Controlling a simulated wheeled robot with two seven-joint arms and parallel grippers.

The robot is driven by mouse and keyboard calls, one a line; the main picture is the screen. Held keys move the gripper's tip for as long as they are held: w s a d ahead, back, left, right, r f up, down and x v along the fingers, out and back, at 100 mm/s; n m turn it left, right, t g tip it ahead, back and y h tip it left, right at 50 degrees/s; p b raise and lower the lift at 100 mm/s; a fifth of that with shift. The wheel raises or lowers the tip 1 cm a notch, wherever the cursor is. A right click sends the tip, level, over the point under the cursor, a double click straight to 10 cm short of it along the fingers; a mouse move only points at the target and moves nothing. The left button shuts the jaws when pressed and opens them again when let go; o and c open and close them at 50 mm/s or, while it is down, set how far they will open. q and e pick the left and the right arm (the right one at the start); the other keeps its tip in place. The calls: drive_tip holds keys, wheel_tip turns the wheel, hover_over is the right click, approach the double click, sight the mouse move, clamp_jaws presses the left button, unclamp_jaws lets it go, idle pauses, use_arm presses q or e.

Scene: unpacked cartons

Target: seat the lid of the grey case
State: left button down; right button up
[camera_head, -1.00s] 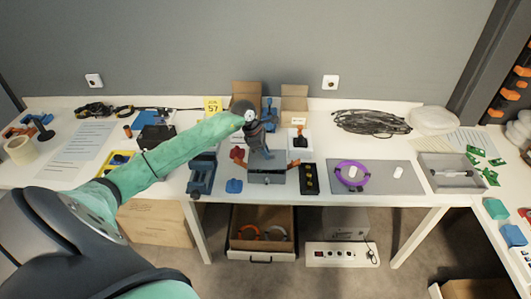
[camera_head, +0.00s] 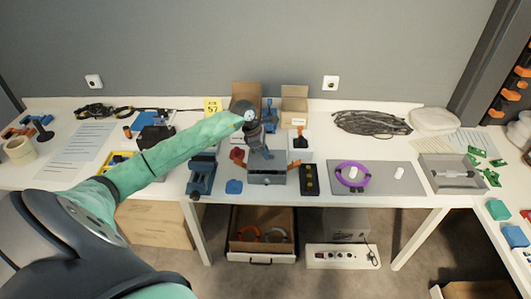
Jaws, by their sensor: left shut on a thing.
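The grey case (camera_head: 267,179) stands near the front edge of the white table, in the middle of the head view. Its grey lid (camera_head: 278,159) is at the top of the case, partly hidden by my left gripper (camera_head: 266,154). My left gripper points down over the case and is shut on the lid. At this size I cannot tell whether the lid touches the rim all round or is slightly apart from it. My right gripper is not in view.
A blue vise-like tool (camera_head: 202,175) and a small blue piece (camera_head: 234,186) are left of the case. A black tray (camera_head: 309,180) stands close on its right. Open cardboard boxes (camera_head: 294,104) are behind. A grey mat (camera_head: 398,187) with a purple ring lies further right.

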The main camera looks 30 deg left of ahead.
use_arm(q)
drive_tip(key=shift+f+b, duration=1.05)
drive_tip(key=shift+f, duration=0.2)
drive_tip(key=c, duration=1.4)
unclamp_jaws()
drive_tip(key=shift+r, duration=0.1)
drive_tip(key=shift+a+r, duration=0.25)
drive_tip(key=shift+r, duration=0.1)
drive_tip(key=b+v, duration=0.2)
drive_tip(key=v, duration=0.3)
drive_tip(key=shift+s+r, duration=0.1)
drive_tip(key=shift+r, duration=0.15)
drive_tip(key=shift+s+a+r+b, duration=0.1)
drive_tip(key=shift+r+b, duration=0.1)
drive_tip(key=shift+r, duration=0.15)
drive_tip(key=shift+s+a+r+b, duration=0.1)
drive_tip(key=shift+r+b, duration=0.05)
drive_tip(key=shift+r, duration=0.2)
